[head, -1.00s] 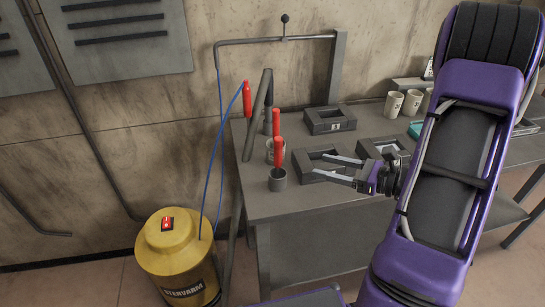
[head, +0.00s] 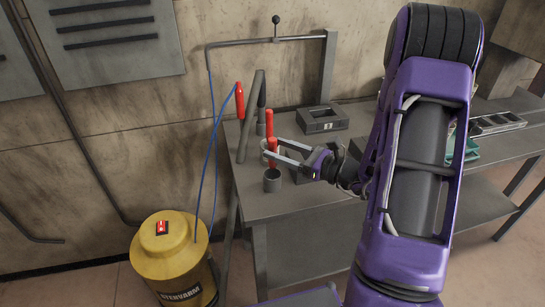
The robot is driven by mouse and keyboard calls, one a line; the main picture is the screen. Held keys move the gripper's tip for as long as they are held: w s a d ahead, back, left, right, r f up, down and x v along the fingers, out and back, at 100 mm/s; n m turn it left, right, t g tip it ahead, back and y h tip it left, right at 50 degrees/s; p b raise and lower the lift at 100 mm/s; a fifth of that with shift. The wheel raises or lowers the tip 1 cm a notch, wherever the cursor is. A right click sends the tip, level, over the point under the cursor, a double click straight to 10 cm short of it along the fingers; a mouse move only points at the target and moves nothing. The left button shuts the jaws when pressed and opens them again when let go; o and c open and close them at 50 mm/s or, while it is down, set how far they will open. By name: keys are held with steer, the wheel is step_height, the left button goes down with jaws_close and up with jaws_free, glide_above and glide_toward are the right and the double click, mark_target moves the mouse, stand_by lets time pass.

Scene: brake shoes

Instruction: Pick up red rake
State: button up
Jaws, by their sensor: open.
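A red handle (head: 272,144) stands upright from a small dark cup (head: 272,181) near the table's left front; the tool's lower end is hidden in the cup. A second red handle (head: 269,122) stands just behind it. I cannot tell from their hidden ends which one is the rake. My gripper (head: 270,147) is open and reaches in from the right, its fingertips level with the front handle. The front handle appears to lie between the fingers; contact cannot be made out.
A grey tube (head: 251,118) leans behind the cups. A red grip (head: 239,102) hangs on a blue hose by the table's left edge. A yellow canister (head: 170,247) stands on the floor at left.

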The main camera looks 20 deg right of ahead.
steer(key=x, duration=0.5)
steer(key=shift+s+a, duration=0.15)
steer(key=shift+a, duration=0.1)
jaws_close()
